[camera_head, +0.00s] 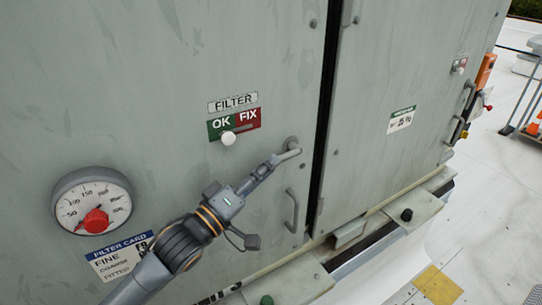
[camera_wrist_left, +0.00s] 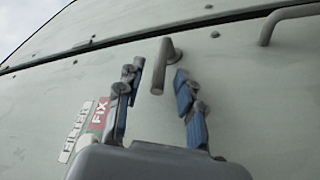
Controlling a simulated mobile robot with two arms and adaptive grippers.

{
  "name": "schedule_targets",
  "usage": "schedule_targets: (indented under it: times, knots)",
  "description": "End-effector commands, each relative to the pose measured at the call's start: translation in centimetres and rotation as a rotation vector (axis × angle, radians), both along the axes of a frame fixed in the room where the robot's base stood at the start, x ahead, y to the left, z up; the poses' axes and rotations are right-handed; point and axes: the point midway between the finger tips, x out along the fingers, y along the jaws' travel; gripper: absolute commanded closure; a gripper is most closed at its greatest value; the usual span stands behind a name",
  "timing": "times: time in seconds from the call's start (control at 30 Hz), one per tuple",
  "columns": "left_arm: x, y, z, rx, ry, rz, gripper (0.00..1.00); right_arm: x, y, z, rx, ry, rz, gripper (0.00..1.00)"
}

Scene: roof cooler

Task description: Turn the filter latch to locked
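The filter latch (camera_head: 291,147) is a small grey lever on the grey cabinet door, near its right edge and right of the FILTER label. It also shows in the left wrist view (camera_wrist_left: 159,68), where its free end hangs between the fingertips. My left gripper (camera_head: 268,167) reaches up to the latch from the lower left. In the left wrist view its blue-padded fingers (camera_wrist_left: 158,88) are open, one on each side of the lever, with gaps on both sides. My right gripper is not in view.
A FILTER sign (camera_head: 233,103) with an OK/FIX slider (camera_head: 229,138) is left of the latch. A curved door handle (camera_head: 291,211) is below it. A dial gauge (camera_head: 92,202) and a filter card (camera_head: 119,255) are at the lower left. A dark door gap (camera_head: 324,125) runs to the right.

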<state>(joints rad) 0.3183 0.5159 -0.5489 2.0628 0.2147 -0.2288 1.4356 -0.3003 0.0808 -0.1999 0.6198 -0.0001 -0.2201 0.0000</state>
Motion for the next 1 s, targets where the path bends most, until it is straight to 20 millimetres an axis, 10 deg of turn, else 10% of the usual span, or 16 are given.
schedule_targets:
  times: [0.5,0.7,1.0]
  knots:
    - [1.51,-1.19,0.33,0.0,0.001,0.001,0.63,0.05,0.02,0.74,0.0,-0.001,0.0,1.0]
    - [1.5,-1.18,0.34,0.0,0.001,0.001,1.0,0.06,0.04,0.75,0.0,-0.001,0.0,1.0]
    - [1.51,-1.17,0.26,-0.002,0.0,0.0,1.0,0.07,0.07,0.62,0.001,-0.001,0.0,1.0]
